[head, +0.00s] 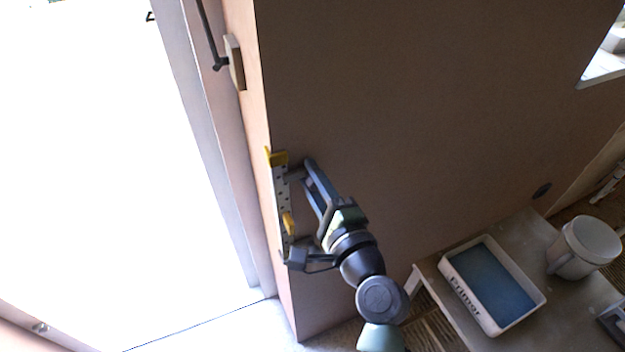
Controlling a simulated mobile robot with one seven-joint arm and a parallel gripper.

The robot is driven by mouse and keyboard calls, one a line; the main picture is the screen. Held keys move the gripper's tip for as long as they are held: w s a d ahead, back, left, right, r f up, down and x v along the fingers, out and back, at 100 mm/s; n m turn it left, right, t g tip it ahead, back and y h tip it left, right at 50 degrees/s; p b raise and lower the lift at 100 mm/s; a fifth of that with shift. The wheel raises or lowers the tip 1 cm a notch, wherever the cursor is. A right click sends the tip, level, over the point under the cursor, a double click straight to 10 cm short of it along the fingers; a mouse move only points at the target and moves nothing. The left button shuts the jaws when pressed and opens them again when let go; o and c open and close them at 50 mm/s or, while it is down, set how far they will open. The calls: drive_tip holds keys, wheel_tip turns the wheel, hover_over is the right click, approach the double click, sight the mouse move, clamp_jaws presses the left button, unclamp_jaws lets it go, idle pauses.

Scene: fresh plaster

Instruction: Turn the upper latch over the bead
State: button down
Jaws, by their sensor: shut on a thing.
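A short pale strip with a row of holes and yellow pieces, which I take to be the bead (281,192), stands along the wall's corner edge. My gripper (288,218) is at this strip, one finger near its top and the other near its bottom. It is shut on the strip; the fingers hide part of the contact. Higher on the same edge is a wooden block (236,62) with a dark bent lever (211,42), apparently the upper latch. The lever runs up out of view. My gripper is well below it and apart from it.
A bright opening (100,170) with a pale frame lies left of the corner. A bench (530,235) at lower right carries a white tray marked Primer (462,290) and a white bucket (583,248). The brown wall above my arm is clear.

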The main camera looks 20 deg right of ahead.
idle(0.3)
drive_tip(key=c, duration=0.9)
unclamp_jaws()
drive_tip(key=shift+o, duration=0.2)
drive_tip(key=s+b, duration=0.2)
drive_tip(key=s, duration=1.1)
drive_tip(key=shift+d+b, duration=0.2)
drive_tip(key=shift+b, duration=0.2)
